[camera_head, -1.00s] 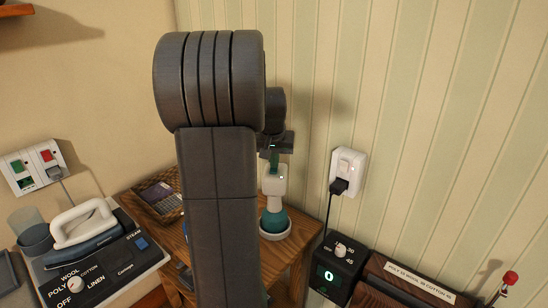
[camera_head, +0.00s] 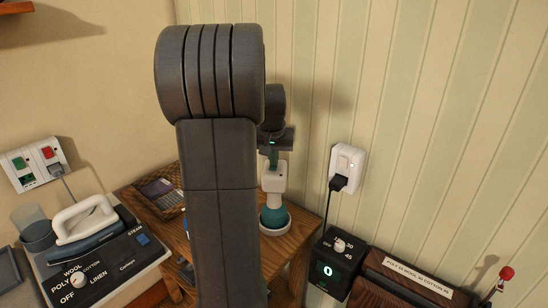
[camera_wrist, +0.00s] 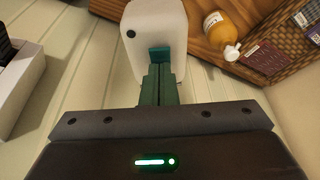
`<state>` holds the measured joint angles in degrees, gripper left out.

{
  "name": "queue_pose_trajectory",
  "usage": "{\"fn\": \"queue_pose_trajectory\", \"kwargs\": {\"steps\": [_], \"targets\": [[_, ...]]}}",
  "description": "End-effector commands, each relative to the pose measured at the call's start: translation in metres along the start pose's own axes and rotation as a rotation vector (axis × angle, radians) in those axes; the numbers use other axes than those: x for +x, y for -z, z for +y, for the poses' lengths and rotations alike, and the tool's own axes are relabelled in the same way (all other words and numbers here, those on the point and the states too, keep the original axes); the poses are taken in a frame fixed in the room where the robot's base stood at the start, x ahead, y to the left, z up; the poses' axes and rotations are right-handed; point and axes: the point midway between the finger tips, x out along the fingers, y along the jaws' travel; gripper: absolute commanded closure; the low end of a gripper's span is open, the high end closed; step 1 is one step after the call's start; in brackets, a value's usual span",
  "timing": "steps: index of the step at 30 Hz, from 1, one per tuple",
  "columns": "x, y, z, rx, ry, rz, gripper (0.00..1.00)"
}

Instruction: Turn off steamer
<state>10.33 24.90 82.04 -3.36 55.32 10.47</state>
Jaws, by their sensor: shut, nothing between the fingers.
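The steamer (camera_head: 274,220) looks like a white and teal handheld unit standing upright on a wooden table near the wall corner. Its white head (camera_head: 273,178) has a teal part on it, which shows in the wrist view as a teal tab (camera_wrist: 159,53) on the white body (camera_wrist: 157,25). My gripper (camera_head: 273,160) is shut and empty, right at the head. In the wrist view its green fingertips (camera_wrist: 161,72) are at the teal tab and seem to touch it; exact contact is unclear. My arm hides part of the table.
A white wall socket (camera_head: 347,165) with a black plug is on the striped wall. A black dial box (camera_head: 336,268) and wooden press (camera_head: 415,285) stand at the right. An iron (camera_head: 86,219), a basket (camera_head: 160,192) and a left socket panel (camera_head: 35,163) are nearby.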

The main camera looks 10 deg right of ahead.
Motion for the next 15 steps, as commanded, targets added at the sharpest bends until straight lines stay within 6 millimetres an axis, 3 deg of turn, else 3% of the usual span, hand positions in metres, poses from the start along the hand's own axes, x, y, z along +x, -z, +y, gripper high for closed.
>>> {"fn": "queue_pose_trajectory", "kwargs": {"steps": [1, 15], "targets": [[0.0108, -0.0129, -0.0001, 0.002, 0.000, -0.034, 1.00], [0.0040, -0.0127, -0.0003, 0.003, 0.002, -0.032, 1.00]]}}
